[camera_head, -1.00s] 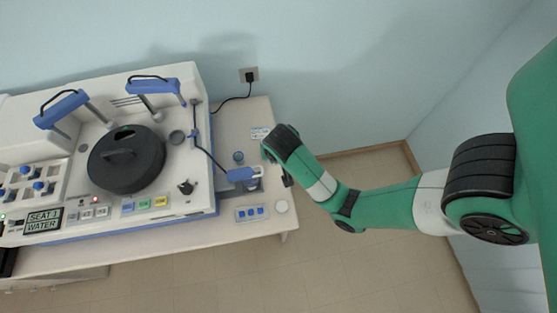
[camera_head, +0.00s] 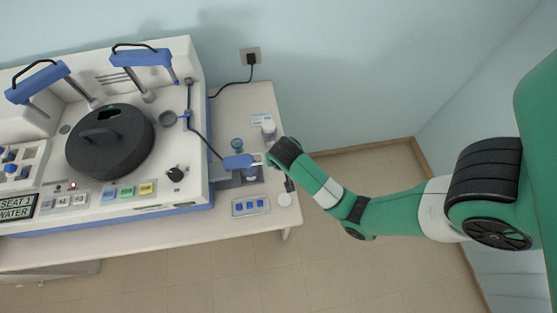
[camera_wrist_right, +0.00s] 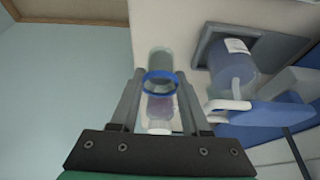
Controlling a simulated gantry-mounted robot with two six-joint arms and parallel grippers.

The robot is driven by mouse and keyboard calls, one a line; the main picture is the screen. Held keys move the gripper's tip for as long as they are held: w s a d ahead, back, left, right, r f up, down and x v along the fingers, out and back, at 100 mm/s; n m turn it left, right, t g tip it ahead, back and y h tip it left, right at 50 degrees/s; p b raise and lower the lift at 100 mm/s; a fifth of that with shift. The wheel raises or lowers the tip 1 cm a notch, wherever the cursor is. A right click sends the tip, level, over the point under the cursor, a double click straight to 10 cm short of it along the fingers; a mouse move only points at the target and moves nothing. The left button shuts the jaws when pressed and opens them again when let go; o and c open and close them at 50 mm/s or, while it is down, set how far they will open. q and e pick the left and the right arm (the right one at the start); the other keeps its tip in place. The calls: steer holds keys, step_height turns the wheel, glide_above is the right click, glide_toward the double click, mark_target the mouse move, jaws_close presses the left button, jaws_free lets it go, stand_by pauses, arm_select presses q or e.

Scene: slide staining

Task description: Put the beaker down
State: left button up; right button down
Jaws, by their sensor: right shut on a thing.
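My right gripper (camera_wrist_right: 160,76) is shut on the beaker (camera_wrist_right: 160,87), a clear vessel with a blue ring, between its two fingers in the wrist view. A grey-green cylindrical part shows beyond the ring and a purplish part below it; I cannot tell whether all of this is one object. In the head view the right gripper (camera_head: 284,152) is over the table's right end, and its fingers are mostly hidden. A pale cylinder (camera_head: 268,128) shows beside it; I cannot tell if it is held. Whether the beaker touches the table is unclear. My left gripper is not in view.
The white staining machine (camera_head: 185,85) stands left. Its blue spout arm (camera_head: 238,162) reaches close to the gripper, above a labelled vessel (camera_wrist_right: 238,62) in a grey recess. The table's right edge is close.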

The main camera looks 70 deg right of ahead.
steer(key=shift+f+b, duration=0.7)
steer(key=shift+f, duration=1.15)
steer(key=shift+f, duration=0.2)
steer(key=shift+c, duration=1.9)
jaws_free()
steer(key=shift+r, duration=0.15)
steer(key=shift+r, duration=0.35)
steer(key=p+v, duration=0.5)
steer(key=v, duration=0.6)
steer(key=shift+a+r, duration=0.2)
steer(key=shift+r, duration=0.05)
